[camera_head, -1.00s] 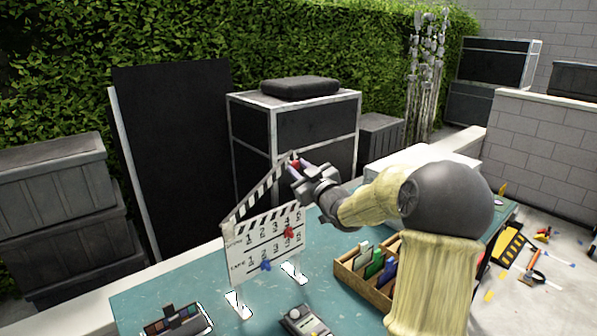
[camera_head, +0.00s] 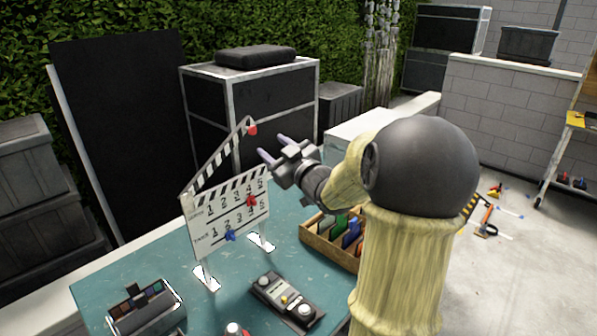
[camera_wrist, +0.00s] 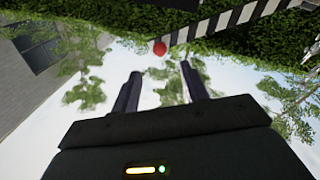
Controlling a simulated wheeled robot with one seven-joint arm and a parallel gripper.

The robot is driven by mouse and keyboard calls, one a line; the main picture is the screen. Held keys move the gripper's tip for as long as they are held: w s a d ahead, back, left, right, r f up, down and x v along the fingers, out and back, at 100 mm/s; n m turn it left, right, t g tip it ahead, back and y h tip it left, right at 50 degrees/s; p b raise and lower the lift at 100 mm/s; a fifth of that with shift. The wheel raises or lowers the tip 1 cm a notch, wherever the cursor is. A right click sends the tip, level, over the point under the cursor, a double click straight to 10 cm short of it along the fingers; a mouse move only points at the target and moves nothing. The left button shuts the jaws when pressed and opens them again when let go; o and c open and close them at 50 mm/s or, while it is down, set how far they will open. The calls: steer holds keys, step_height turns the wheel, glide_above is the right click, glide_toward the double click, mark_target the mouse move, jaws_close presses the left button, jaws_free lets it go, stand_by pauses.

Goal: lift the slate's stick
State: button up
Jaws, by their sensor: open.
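The slate (camera_head: 228,212) stands upright on the teal table, with black lettering and a red and a blue clip on its face. Its striped stick (camera_head: 218,160) is raised at an angle from the left hinge, with a red knob (camera_head: 252,129) at its upper right end. My gripper (camera_head: 271,148) is open and empty, just right of the stick's end and apart from it in the head view. In the wrist view the fingers (camera_wrist: 158,82) point up the picture, and the red knob (camera_wrist: 160,47) and striped stick (camera_wrist: 232,18) show beyond their tips.
On the teal table (camera_head: 130,262) lie a grey device with knobs (camera_head: 284,298), a dark palette box (camera_head: 145,305) and a wooden box of coloured cards (camera_head: 325,242). A black crate (camera_head: 255,105) stands behind the slate.

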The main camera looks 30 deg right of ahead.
steer(key=s+d+f+b, duration=0.1)
steer(key=s, duration=0.8)
steer(key=shift+s, duration=0.15)
